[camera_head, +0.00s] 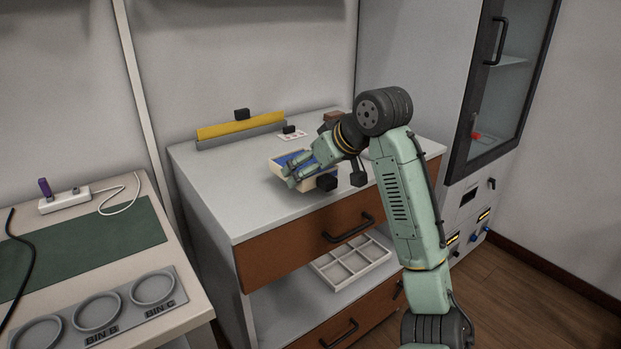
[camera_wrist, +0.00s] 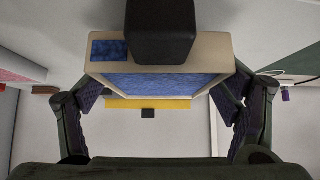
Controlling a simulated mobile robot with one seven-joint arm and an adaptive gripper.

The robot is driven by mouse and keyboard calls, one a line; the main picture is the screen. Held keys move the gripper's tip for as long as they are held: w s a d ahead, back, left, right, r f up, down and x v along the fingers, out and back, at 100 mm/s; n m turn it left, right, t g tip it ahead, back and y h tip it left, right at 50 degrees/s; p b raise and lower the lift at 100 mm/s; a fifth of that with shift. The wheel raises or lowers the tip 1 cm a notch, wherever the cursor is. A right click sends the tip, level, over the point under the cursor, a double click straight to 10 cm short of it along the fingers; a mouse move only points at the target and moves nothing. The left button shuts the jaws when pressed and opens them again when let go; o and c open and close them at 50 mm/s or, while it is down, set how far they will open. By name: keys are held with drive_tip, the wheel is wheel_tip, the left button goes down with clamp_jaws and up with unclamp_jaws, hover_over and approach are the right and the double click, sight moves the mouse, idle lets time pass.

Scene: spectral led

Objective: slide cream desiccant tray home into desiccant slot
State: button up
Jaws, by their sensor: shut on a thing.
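The cream desiccant tray (camera_head: 276,168) is above the grey top of the drawer cabinet, with blue contents showing inside. My gripper (camera_head: 300,168) is shut on it. In the wrist view the tray (camera_wrist: 218,52) lies between the two fingers of my gripper (camera_wrist: 162,92), one at each side. A black block-shaped handle (camera_wrist: 160,30) is on the tray's near face and also shows in the head view (camera_head: 326,182). I cannot tell if the tray touches the top. The desiccant slot is not clearly identifiable; a dark rectangular panel (camera_head: 468,196) shows on the tall cabinet's lower front.
A yellow bar (camera_head: 240,125) and a small white holder (camera_head: 292,135) are at the back of the drawer cabinet (camera_head: 215,205). The tall glass-door cabinet (camera_head: 415,60) stands to the right. A bench with a green mat (camera_head: 90,245) and bin rings (camera_head: 98,312) is left.

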drive_tip(key=shift+w+a+f+p, duration=0.15)
drive_tip(key=shift+f+p, duration=0.25)
drive_tip(key=shift+f, duration=1.1)
drive_tip(key=shift+f, duration=0.1)
drive_tip(key=shift+f, duration=0.15)
drive_tip(key=o, duration=1.3)
drive_tip(key=shift+f+b, duration=0.15)
drive_tip(key=shift+b, duration=0.35)
drive_tip(key=v, duration=1.1)
drive_tip(key=shift+w, duration=0.15)
